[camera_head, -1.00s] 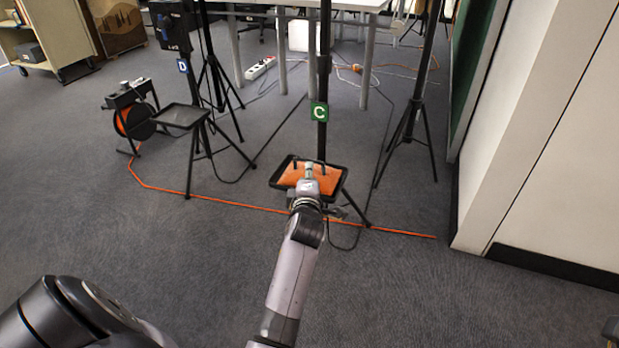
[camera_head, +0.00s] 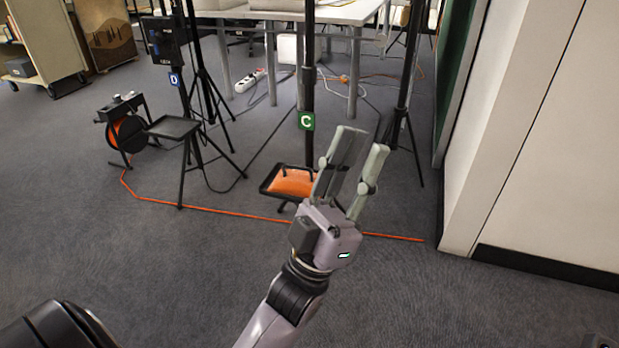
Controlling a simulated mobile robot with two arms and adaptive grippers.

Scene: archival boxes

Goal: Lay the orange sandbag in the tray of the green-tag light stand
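The orange sandbag (camera_head: 290,182) lies in the black tray (camera_head: 268,186) of the light stand with the green C tag (camera_head: 306,121). The tray's right part is hidden behind my gripper. My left gripper (camera_head: 362,142) is raised in front of the stand, to the right of the sandbag in the picture. Its two pale fingers are spread apart, with nothing held between them. My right gripper is not in view.
A second stand with a blue D tag (camera_head: 174,80) and an empty tray (camera_head: 173,128) stands to the left, beside an orange cable reel (camera_head: 128,133). An orange cable (camera_head: 215,212) runs along the carpet. A white table (camera_head: 290,12) stands behind; a pale wall (camera_head: 520,140) bounds the right.

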